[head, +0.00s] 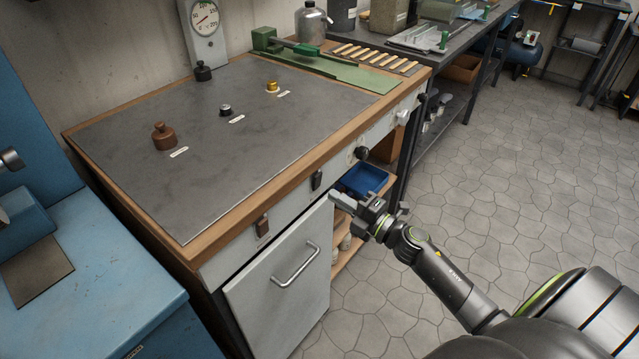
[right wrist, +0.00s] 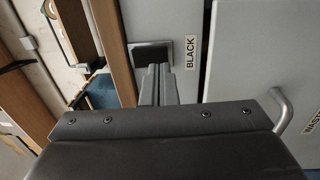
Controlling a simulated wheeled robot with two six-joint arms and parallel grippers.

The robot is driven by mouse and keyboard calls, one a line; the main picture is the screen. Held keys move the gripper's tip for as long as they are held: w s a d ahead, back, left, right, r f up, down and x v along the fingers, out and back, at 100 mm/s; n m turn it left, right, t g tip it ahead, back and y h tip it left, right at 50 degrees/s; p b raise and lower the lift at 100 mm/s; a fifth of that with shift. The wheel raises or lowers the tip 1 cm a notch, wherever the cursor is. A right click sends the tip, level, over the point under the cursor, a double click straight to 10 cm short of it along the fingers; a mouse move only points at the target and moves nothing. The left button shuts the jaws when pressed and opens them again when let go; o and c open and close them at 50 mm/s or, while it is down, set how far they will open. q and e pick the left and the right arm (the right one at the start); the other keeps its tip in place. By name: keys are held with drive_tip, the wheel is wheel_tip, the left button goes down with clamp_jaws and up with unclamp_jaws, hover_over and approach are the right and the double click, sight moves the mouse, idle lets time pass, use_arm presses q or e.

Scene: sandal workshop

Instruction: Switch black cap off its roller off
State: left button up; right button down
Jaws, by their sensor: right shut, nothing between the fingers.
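A black rocker switch (head: 316,180) sits in the white front panel of the bench, under the wooden edge. In the right wrist view this switch (right wrist: 152,53) is on a grey plate beside a label reading BLACK (right wrist: 191,52). My right gripper (head: 338,197) is shut and empty, just right of and below the switch in the head view. In the right wrist view its closed fingertips (right wrist: 158,72) overlap the lower part of the switch; I cannot tell whether they touch. The switch's position is unclear. My left gripper is not in view.
A brown switch (head: 262,226) and a black knob (head: 362,153) flank it on the panel. Below is a white door (head: 270,305) with a metal handle (head: 296,265). A blue bin (head: 363,180) is behind my gripper. The grey stone floor (head: 480,170) is open to the right.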

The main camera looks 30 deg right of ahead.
drive_tip(key=v, duration=0.1)
drive_tip(key=b+v, duration=0.1)
drive_tip(key=v, duration=0.1)
drive_tip(key=b+v, duration=0.1)
drive_tip(key=shift+s+d+r, duration=0.15)
drive_tip(key=shift+s+r, duration=0.05)
drive_tip(key=shift+s, duration=0.2)
drive_tip(key=s+d+f+m+g+h+p, duration=0.25)
drive_tip(key=f+m, duration=0.25)
drive_tip(key=f, duration=0.4)
drive_tip(key=s+d+f+m+g+h+p, duration=0.1)
drive_tip(key=s+d+f+m+g+h, duration=0.25)
drive_tip(key=f, duration=0.55)
drive_tip(key=s+d+f+m+h+p, duration=0.1)
drive_tip(key=s+d+f+m+h, duration=0.2)
drive_tip(key=f+m, duration=0.45)
drive_tip(key=s+a+f+m+g+p, duration=0.1)
drive_tip(key=s+a+f+m+g, duration=0.1)
drive_tip(key=s+f, duration=0.4)
drive_tip(key=s+a+f+m+g+p, duration=0.1)
drive_tip(key=s+a+f+g, duration=0.4)
drive_tip(key=s, duration=1)
drive_tip(key=s+a+f+m+g+p, duration=0.2)
drive_tip(key=s+a+f, duration=0.4)
drive_tip(key=s, duration=0.5)
drive_tip(key=shift+f+m+g+y, duration=0.4)
drive_tip(key=shift+f+m+g, duration=0.4)
drive_tip(key=shift+m, duration=0.2)
